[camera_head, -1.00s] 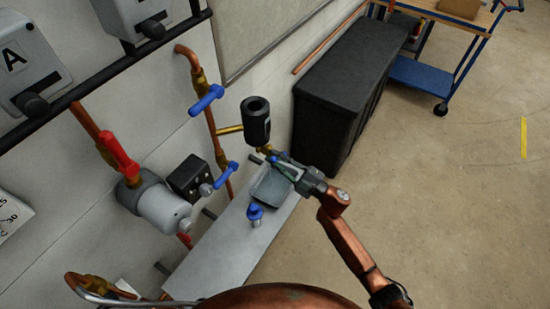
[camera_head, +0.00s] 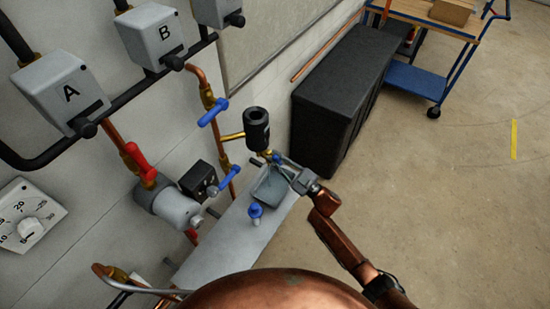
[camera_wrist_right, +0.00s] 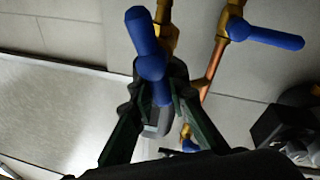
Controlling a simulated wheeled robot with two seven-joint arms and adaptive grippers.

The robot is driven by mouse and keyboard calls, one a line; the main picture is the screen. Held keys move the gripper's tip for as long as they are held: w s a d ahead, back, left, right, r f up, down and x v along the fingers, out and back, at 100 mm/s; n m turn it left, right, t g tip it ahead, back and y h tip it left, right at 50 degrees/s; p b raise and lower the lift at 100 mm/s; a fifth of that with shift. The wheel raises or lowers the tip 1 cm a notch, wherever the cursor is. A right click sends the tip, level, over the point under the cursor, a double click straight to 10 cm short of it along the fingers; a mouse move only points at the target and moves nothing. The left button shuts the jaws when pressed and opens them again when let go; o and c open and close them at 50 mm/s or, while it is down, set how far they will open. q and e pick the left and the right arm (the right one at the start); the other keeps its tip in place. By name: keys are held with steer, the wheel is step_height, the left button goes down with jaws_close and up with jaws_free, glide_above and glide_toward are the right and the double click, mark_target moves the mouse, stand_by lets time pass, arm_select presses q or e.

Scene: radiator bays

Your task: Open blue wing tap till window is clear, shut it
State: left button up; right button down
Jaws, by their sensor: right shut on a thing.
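The blue wing tap (camera_head: 277,157) sits on a brass fitting below a black cylinder (camera_head: 257,128) on the wall pipework. In the right wrist view the blue wing tap (camera_wrist_right: 147,45) stands between the dark fingers, one wing pointing up. My right gripper (camera_head: 279,164) is shut on it; the right wrist view also shows this gripper (camera_wrist_right: 158,95) close up. Its fingers cover part of the tap in the head view. I cannot make out a window or its state. My left gripper is not in view.
Blue lever handles (camera_head: 213,112) and a red one (camera_head: 138,156) are on nearby pipes. A grey tray (camera_head: 272,187) and a blue-topped bottle (camera_head: 256,211) are on the pale ledge (camera_head: 215,250).

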steer(key=shift+m+p, duration=0.3)
steer(key=shift+m, duration=0.1)
steer(key=c, duration=1.8)
jaws_free()
steer(key=shift+w, duration=0.1)
steer(key=v, duration=1.2)
